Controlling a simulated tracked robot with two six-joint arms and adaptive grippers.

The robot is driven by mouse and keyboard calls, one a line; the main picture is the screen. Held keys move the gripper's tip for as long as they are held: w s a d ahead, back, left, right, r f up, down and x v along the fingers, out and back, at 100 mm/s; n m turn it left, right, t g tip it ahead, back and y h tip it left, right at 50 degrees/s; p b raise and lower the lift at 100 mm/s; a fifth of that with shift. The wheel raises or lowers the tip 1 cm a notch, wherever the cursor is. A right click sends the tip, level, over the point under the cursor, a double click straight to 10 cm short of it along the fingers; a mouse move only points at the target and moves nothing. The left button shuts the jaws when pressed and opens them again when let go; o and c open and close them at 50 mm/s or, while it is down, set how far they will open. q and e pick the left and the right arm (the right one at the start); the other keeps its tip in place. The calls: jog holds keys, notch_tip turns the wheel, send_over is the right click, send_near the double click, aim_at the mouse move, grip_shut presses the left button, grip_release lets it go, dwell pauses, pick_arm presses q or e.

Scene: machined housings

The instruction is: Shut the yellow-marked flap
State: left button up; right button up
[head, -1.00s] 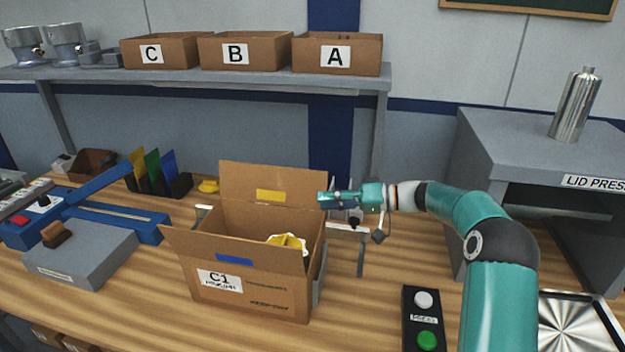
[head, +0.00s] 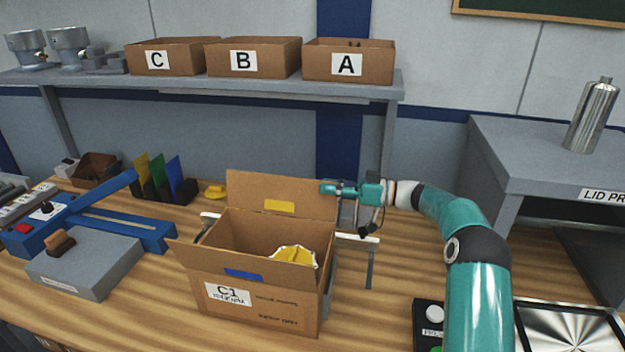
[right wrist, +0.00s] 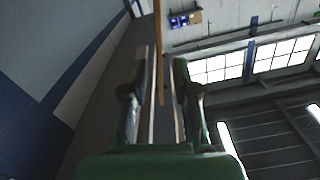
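The cardboard box (head: 265,305) marked C1 stands on the bench with its top open. Its yellow-marked flap (head: 250,192) is the far one and stands up, leaning slightly back. My right gripper (head: 326,188) is at the upper right corner of this flap. In the right wrist view the gripper (right wrist: 160,80) is open, and a thin brown edge (right wrist: 158,50), likely the flap, runs between its fingers with gaps at both sides. The near flap with a blue mark (head: 244,274) slopes outward. A yellow and white item (head: 294,257) lies inside the box. My left gripper is out of view.
A pale metal rail frame (head: 370,265) stands right of the box. A blue press tool (head: 125,232) and coloured cards (head: 160,175) are to the left. A button panel (head: 430,315) is at the front right. Bins stand on the shelf (head: 200,84) behind.

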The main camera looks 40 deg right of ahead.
aim_at(313, 185)
jog(key=shift+p+x, duration=0.6)
jog(key=shift+x, duration=1.7)
grip_shut()
